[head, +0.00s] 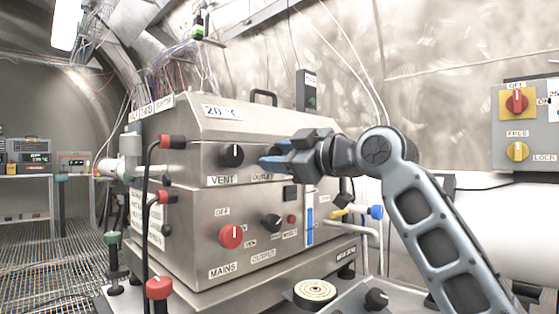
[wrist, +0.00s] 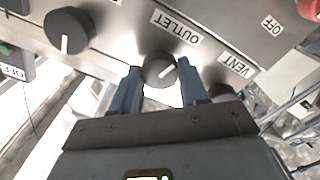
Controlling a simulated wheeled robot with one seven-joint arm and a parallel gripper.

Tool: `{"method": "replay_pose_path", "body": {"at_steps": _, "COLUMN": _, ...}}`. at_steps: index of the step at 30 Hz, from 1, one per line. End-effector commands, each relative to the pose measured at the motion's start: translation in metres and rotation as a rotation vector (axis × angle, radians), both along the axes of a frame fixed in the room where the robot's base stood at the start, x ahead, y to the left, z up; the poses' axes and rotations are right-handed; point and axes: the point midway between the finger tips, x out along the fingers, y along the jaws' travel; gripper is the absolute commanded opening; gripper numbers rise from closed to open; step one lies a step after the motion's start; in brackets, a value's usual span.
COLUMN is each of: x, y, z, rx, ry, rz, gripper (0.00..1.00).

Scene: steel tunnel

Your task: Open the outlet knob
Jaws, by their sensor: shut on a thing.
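The outlet knob (wrist: 156,68) is a round black dial with a white pointer line, beside the upside-down OUTLET label (wrist: 176,27) in the wrist view. My gripper (wrist: 159,72) has its two blue fingers on either side of the knob and is shut on it. In the head view my gripper (head: 270,163) reaches in from the right to the front of the steel box (head: 195,195), just above the OUTLET label (head: 264,177). There the gripper hides most of the outlet knob.
The black VENT knob (head: 231,155) is close to the left of my gripper. Below are a red MAINS knob (head: 231,236) and a black OUTPUT knob (head: 271,222). Red-capped pipe fittings (head: 172,141) stick out at the box's left. A switch panel (head: 530,125) hangs at right.

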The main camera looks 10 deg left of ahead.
Motion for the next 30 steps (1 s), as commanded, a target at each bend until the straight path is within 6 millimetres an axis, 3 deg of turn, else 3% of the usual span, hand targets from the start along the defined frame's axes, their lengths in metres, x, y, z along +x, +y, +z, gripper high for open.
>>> {"method": "replay_pose_path", "body": {"at_steps": 18, "x": 0.0004, "y": 0.0001, "z": -0.0042, "rx": -0.029, "ry": -0.025, "rz": 0.002, "gripper": 0.13}}
{"method": "replay_pose_path", "body": {"at_steps": 19, "x": 0.0004, "y": 0.0001, "z": -0.0043, "rx": -0.030, "ry": -0.025, "rz": 0.001, "gripper": 0.46}}
{"method": "replay_pose_path", "body": {"at_steps": 26, "x": 0.0002, "y": 0.0001, "z": -0.0024, "rx": -0.027, "ry": -0.028, "rz": 0.000, "gripper": 0.68}}
{"method": "replay_pose_path", "body": {"at_steps": 30, "x": 0.0000, "y": 0.0001, "z": -0.0014, "rx": -0.026, "ry": -0.029, "rz": 0.000, "gripper": 0.69}}
